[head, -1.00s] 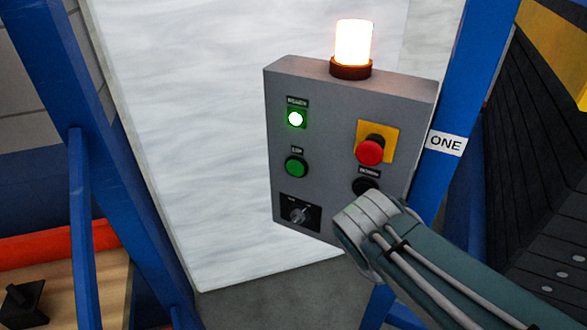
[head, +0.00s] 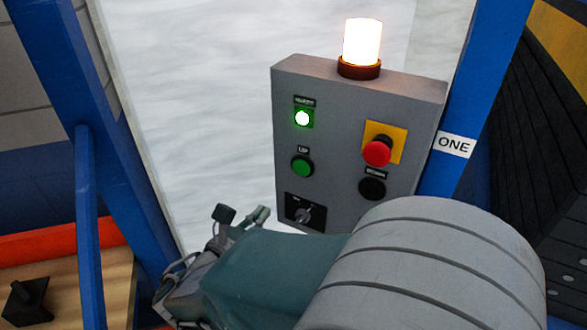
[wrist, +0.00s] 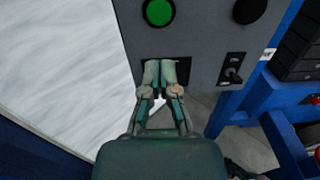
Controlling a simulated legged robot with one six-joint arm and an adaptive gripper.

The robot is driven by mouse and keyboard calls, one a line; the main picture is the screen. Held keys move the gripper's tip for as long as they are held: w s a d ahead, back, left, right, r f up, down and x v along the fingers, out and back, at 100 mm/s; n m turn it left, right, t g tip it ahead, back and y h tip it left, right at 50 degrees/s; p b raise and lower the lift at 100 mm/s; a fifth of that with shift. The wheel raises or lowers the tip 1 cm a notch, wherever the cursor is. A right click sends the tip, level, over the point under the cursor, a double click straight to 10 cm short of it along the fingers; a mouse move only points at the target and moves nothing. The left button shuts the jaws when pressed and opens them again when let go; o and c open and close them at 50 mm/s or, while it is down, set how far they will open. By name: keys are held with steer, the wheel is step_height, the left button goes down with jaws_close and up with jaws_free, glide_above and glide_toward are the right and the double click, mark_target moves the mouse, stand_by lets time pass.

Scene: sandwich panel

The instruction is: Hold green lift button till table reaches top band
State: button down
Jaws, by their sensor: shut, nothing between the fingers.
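The green lift button (head: 302,166) is on the left of the grey control box (head: 360,110), under a lit green indicator (head: 303,118). It also shows at the top of the wrist view (wrist: 158,12). My gripper (wrist: 160,66) is shut and empty, with its fingertips below the green button, in front of a dark plate on the box. In the head view my gripper (head: 258,216) is left of the box's lower edge, partly hidden by my arm. Whether the fingertips touch the box is unclear. I cannot make out the lift table or its top band.
A red mushroom button (head: 377,153) on a yellow plate and a black button (head: 372,188) are right of the green one. A rotary switch (head: 305,212) sits below it. A toggle (wrist: 232,68) is right of my fingers. Blue posts (head: 480,90) flank the white panel (head: 200,90).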

stand_by(0.3)
glide_toward(300, 168)
steer(key=x, duration=0.7)
steer(key=shift+w+d, duration=0.15)
steer(key=shift+w, duration=0.2)
